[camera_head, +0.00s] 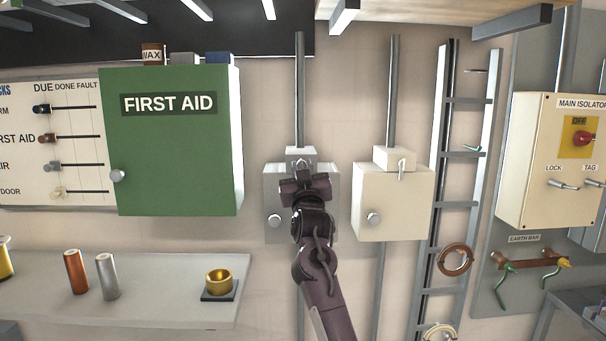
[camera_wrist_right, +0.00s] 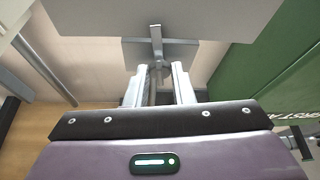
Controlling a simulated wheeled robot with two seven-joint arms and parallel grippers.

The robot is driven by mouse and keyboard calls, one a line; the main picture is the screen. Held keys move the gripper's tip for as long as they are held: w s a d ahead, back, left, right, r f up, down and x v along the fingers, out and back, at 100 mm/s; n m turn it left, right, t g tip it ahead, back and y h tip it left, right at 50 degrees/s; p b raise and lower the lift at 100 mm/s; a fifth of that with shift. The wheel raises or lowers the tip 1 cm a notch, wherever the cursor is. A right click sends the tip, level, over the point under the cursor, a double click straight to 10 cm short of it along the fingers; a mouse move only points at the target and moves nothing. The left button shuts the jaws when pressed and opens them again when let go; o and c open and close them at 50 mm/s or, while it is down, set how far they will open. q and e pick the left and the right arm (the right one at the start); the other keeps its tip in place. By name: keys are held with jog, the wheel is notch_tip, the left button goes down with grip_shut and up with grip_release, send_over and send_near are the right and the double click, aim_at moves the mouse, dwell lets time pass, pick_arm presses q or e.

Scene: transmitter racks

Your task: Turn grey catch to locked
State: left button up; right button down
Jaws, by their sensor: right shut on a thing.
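The grey box (camera_head: 274,205) hangs on the wall in the middle of the head view, under a conduit. Its grey catch is mostly hidden there behind my right gripper (camera_head: 303,176). In the right wrist view the catch (camera_wrist_right: 156,42) is a slim grey lever on a small grey block. My right gripper also shows there (camera_wrist_right: 161,82), its two pale fingers close together on the catch's near end. Which marking the catch points to cannot be read. My left gripper is in neither view.
A green first aid cabinet (camera_head: 170,160) stands close on the left. A cream box (camera_head: 393,208) with its own catch (camera_head: 402,168) is on the right, beside a ladder rack (camera_head: 461,100). A shelf (camera_head: 180,265) below holds coloured cylinders and a gold cup.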

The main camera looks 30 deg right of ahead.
jog(key=shift+f+m+g+h, duration=0.1)
jog(key=shift+m+g+h, duration=0.3)
jog(key=shift+m, duration=1.1)
jog(key=c, duration=1.3)
grip_release()
jog(key=shift+o, duration=0.2)
jog(key=shift+h, duration=0.3)
jog(key=b+v, duration=0.3)
jog(key=v, duration=0.4)
jog(key=shift+s+a, duration=0.2)
jog(key=shift+s, duration=0.05)
